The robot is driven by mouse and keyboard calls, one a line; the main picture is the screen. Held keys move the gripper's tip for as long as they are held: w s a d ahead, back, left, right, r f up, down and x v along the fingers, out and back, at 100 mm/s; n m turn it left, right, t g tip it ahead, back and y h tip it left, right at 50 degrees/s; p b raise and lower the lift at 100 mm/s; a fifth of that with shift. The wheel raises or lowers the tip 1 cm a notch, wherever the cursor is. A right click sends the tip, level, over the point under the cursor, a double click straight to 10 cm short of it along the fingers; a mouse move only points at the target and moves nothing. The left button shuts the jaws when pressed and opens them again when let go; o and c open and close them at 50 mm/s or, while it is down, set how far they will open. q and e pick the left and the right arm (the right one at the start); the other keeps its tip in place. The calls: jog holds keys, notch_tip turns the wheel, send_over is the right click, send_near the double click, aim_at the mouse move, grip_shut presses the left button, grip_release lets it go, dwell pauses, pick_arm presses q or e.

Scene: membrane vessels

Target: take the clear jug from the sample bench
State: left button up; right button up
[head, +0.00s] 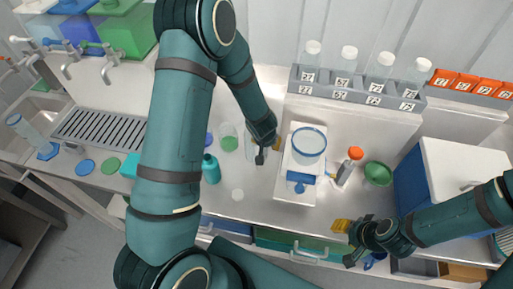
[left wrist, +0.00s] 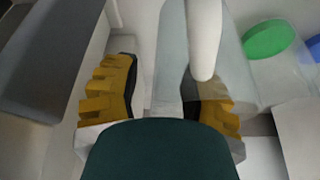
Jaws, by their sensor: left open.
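The clear jug (head: 250,148) stands on the sample bench (head: 225,205), left of the white balance, and is hard to make out. My left gripper (head: 268,151) is at the jug's right side, jaws apart. In the left wrist view the jug's see-through wall (left wrist: 172,50) and a pale rounded bar, perhaps its handle (left wrist: 205,40), show ahead of the open left gripper (left wrist: 163,95). The right finger appears through clear material; whether it touches is unclear. My right gripper (head: 350,243) is at the bench's front edge, fingers apart, holding nothing visible.
A blue-rimmed vessel (head: 309,143) stands on the white balance (head: 296,191). A beaker with green contents (head: 228,142) and a teal bottle (head: 211,169) are left of the jug. A rack (head: 350,92) with capped bottles stands behind. A green funnel (head: 377,173) is at right.

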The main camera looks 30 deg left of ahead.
pick_arm(q)
grip_shut()
dwell(0.5)
jog(key=shift+r+p, duration=0.55)
jog(key=shift+r, duration=4.35)
